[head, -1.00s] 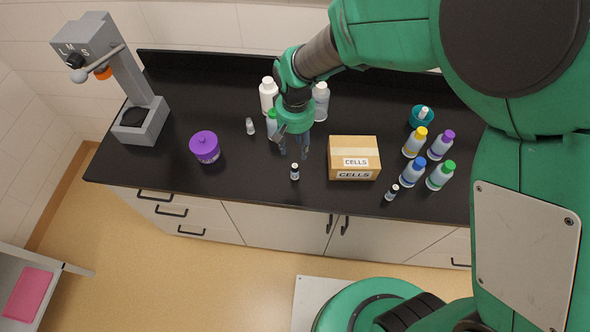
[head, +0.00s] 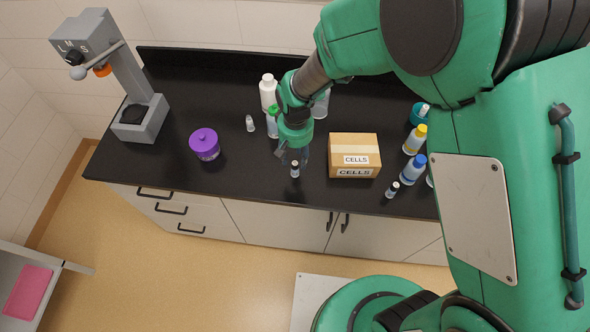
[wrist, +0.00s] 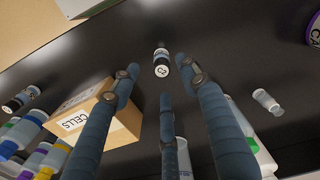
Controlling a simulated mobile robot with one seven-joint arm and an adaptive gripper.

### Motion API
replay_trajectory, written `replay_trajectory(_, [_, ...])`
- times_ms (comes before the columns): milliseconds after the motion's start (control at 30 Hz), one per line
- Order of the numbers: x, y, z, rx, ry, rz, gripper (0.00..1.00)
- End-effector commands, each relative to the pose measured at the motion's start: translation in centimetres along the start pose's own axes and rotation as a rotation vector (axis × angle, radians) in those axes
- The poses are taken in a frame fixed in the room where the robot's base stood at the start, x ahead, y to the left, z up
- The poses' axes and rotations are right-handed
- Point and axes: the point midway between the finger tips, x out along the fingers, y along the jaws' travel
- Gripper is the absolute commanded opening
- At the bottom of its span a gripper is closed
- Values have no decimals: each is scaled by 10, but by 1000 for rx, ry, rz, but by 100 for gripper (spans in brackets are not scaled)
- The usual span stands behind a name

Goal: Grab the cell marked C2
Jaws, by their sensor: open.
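A small dark vial with a pale label (head: 295,170) stands near the front edge of the black counter. In the wrist view this vial (wrist: 161,62) has a round white mark on its end, seemingly C2, though too small to read surely. My gripper (head: 293,157) is over it in the head view, pointing down. In the wrist view my three blue fingers (wrist: 160,77) are spread apart and empty, with the vial just beyond and between their tips.
A cardboard box labelled CELLS (head: 354,146) stands close on the right. Capped bottles (head: 413,171) are farther right, and others (head: 268,92) stand behind my gripper. A purple jar (head: 205,146) and a pale small vial (head: 250,124) are left.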

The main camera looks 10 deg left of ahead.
Motion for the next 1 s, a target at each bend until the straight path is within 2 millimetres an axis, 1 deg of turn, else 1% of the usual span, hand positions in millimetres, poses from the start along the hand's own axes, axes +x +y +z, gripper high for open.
replay_trajectory(100, [6,0,0,0,0,0,45])
replay_trajectory(433, [6,0,0,0,1,0,45])
replay_trajectory(567, [11,0,0,0,-1,0,45])
replay_trajectory(667, [20,0,-1,0,-1,0,45])
replay_trajectory(900, [48,-1,-3,0,-1,0,45])
replay_trajectory(1000, [55,-1,-3,0,-1,0,45])
